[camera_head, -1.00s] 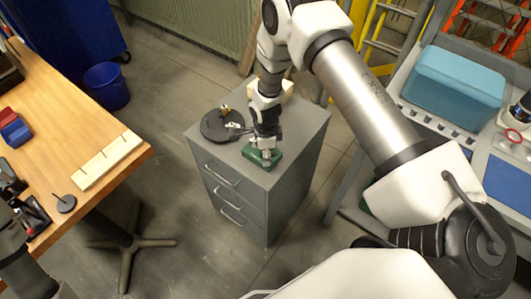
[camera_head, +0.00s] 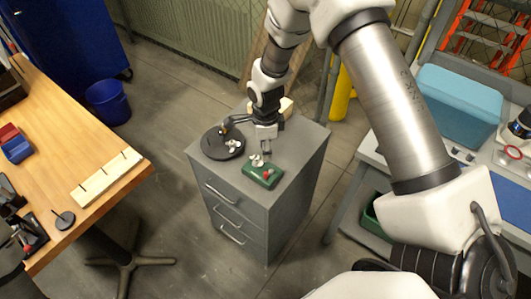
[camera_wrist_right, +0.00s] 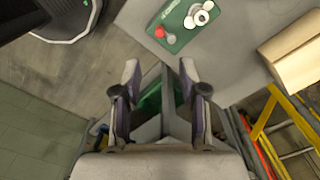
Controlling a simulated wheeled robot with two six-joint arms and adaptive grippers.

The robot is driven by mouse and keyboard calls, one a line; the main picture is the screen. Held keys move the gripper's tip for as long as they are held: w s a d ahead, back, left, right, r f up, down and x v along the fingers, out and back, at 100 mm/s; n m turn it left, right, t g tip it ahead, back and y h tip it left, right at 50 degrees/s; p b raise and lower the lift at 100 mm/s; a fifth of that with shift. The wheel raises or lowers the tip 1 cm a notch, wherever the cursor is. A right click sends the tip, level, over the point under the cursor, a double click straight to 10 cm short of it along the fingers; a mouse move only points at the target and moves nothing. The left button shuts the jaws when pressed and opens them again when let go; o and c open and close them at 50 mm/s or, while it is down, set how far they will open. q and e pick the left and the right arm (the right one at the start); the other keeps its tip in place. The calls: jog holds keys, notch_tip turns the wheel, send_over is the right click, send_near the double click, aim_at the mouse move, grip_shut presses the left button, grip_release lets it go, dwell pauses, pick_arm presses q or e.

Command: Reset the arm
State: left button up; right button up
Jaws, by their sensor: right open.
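My right gripper (camera_head: 266,143) is above the top of the grey drawer cabinet (camera_head: 245,238), behind the small green case (camera_head: 270,180). In the right wrist view my right gripper (camera_wrist_right: 160,80) shows two parted fingers with nothing between them. The green case (camera_wrist_right: 172,40) lies beyond the fingertips there, with a red knob and white round parts on it. My left gripper does not show clearly; only a grey piece at the lower left edge of the head view may be my left arm.
A round black plate (camera_head: 215,150) with small parts sits on the cabinet, left of the gripper. A light wooden block (camera_wrist_right: 295,55) stands near it. A wooden table (camera_head: 90,110) is at left, and a bench with a teal box (camera_head: 458,105) is at right.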

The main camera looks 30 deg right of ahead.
dwell(0.3)
jog(key=s+a+f+n+b, duration=0.1)
jog(key=s+f+n, duration=0.7)
jog(key=s+n, duration=0.3)
jog(key=s+a+f+n+b, duration=0.2)
jog(key=s+f+n, duration=0.6)
jog(key=s+n, duration=0.3)
jog(key=s, duration=0.4)
jog(key=shift+f, duration=0.15)
jog(key=shift+a, duration=0.1)
jog(key=shift+s, duration=0.15)
